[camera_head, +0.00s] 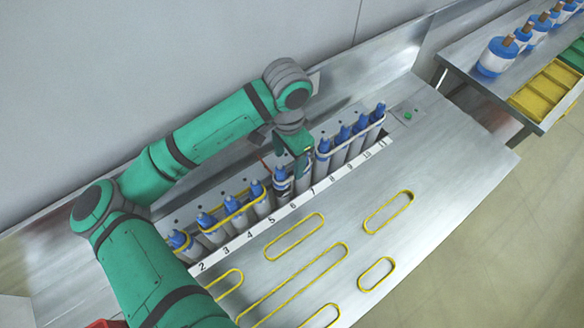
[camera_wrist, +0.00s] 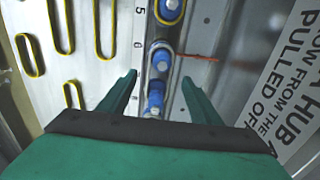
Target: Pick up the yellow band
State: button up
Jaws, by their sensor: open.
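Several yellow bands lie flat on the steel table, among them a long one (camera_head: 293,285), one at the right (camera_head: 388,212) and a small one (camera_head: 376,274). Other bands loop around blue-capped bottles in the numbered row, such as the one around the bottles near 3 and 4 (camera_head: 232,216). My gripper (camera_head: 301,168) is over the row near 6 and 7, pointing down. In the wrist view its open fingers (camera_wrist: 158,76) straddle blue-capped bottles (camera_wrist: 160,58), with nothing visibly clamped. Loose bands (camera_wrist: 73,94) show to the left there, and a yellow band circles the top bottle (camera_wrist: 181,14).
The numbered strip (camera_head: 290,206) edges the bottle row. A thin red rod (camera_wrist: 200,57) sticks out beside the row in the wrist view. A wall stands behind. A side table holds white-and-blue containers (camera_head: 496,57) and yellow bins (camera_head: 545,92).

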jog(key=shift+w+f, duration=0.1)
jog(key=shift+f, duration=1.65)
jog(key=c, duration=1.1)
jog(key=shift+r, duration=0.1)
